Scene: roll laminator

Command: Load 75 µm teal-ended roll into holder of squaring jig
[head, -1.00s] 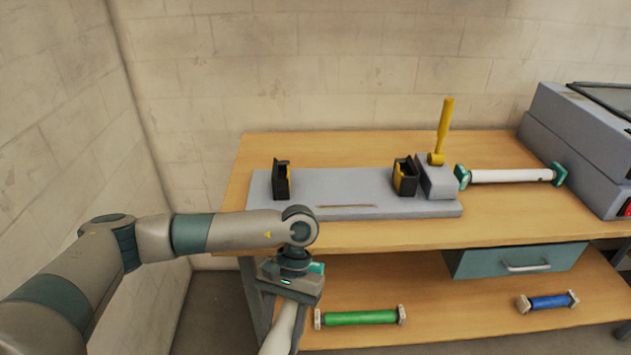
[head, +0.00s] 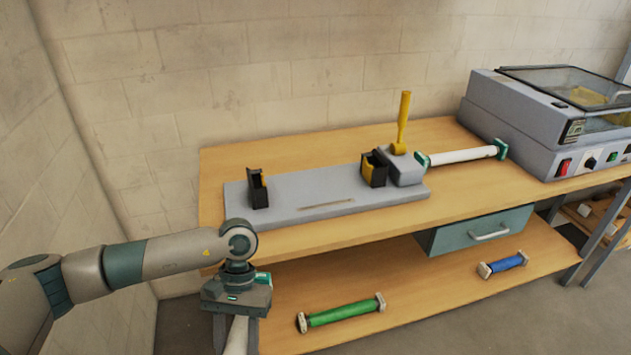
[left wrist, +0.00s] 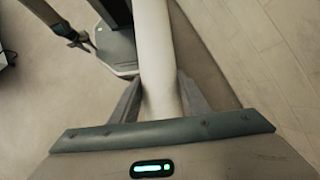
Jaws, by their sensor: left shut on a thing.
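My left gripper (head: 237,318) is shut on a white roll (head: 237,337), below the table's front left edge. In the left wrist view the white roll (left wrist: 160,60) runs between the fingers (left wrist: 158,98). The squaring jig (head: 310,190) lies on the table: a grey base with two black holders, left (head: 258,188) and right (head: 373,169), apart from my gripper. A yellow lever (head: 403,120) stands upright on its grey block. Part of my right arm seems to show in the left wrist view, its gripper (left wrist: 86,46) unclear.
The laminator (head: 520,125) stands at the right. The lower shelf (head: 420,290) holds a green roll (head: 342,314) and a blue roll (head: 505,265). A drawer (head: 480,232) hangs under the tabletop.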

